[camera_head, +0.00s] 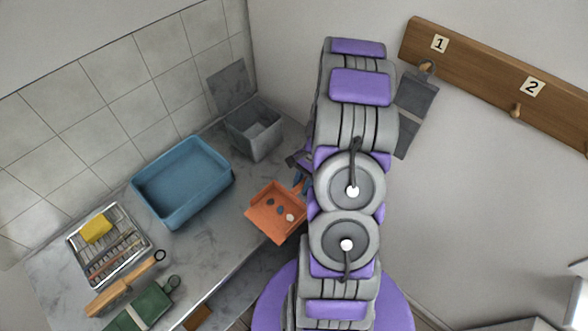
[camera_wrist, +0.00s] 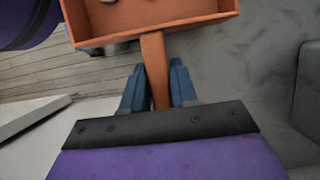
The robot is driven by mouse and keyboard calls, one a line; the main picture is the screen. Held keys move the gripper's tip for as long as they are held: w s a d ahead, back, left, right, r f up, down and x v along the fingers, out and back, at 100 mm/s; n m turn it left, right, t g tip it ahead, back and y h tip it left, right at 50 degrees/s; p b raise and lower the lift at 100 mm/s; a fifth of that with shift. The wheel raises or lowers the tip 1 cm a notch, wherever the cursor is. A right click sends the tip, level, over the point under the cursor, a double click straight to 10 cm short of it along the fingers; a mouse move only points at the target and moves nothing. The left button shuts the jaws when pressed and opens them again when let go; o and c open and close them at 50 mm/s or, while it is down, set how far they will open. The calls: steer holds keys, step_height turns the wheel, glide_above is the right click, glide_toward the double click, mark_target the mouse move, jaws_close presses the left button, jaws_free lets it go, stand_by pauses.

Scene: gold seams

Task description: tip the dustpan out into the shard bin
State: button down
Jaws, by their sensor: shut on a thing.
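An orange dustpan (camera_head: 268,222) with a few small shards (camera_head: 281,210) in it shows in the head view, left of my arm and over the counter's front edge. In the wrist view the dustpan (camera_wrist: 150,22) fills the top, and its handle runs down between the blue fingers of my gripper (camera_wrist: 158,88). My gripper is shut on that handle. In the head view my gripper is mostly hidden behind my arm. A grey open bin (camera_head: 256,133), likely the shard bin, stands at the back corner of the counter, beyond the dustpan. Its raised lid leans on the wall.
A blue tub (camera_head: 184,181) stands left of the grey bin. A wire rack tray (camera_head: 108,246) with a yellow sponge, a wooden-handled tool (camera_head: 121,288) and a green case (camera_head: 143,308) lie further left. A wooden peg rail (camera_head: 487,72) is on the right wall.

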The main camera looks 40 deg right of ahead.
steer(key=s+a, duration=0.1)
steer(key=s, duration=0.4)
steer(key=w+n, duration=0.1)
steer(key=w+r+n, duration=0.1)
steer(key=w, duration=0.1)
steer(key=w+r+n+g, duration=0.1)
steer(key=w, duration=0.1)
steer(key=shift+w+a+r+p, duration=0.2)
steer(key=shift+a+r+p, duration=0.05)
steer(key=shift+a+p, duration=0.1)
steer(key=w+a+r+n+g+h, duration=0.25)
steer(key=w+a+r+n, duration=0.35)
steer(key=w+a+n, duration=0.3)
steer(key=w+a+r+n+g+h, duration=0.1)
steer(key=w+a+r+n+h, duration=0.3)
steer(key=w+a+n, duration=0.45)
steer(key=w+d+f+n+t+h+b, duration=0.1)
steer(key=w+n+t+h, duration=0.15)
steer(key=w+n, duration=0.4)
steer(key=w+d+f+n+t+h, duration=0.1)
steer(key=w+f+n+t, duration=0.15)
steer(key=n, duration=0.65)
steer(key=w+d+r+y+p, duration=0.1)
steer(key=d+r+y+p, duration=0.5)
steer(key=d+r+y, duration=0.6)
steer(key=shift+r+g, duration=0.35)
steer(key=shift+r, duration=1.35)
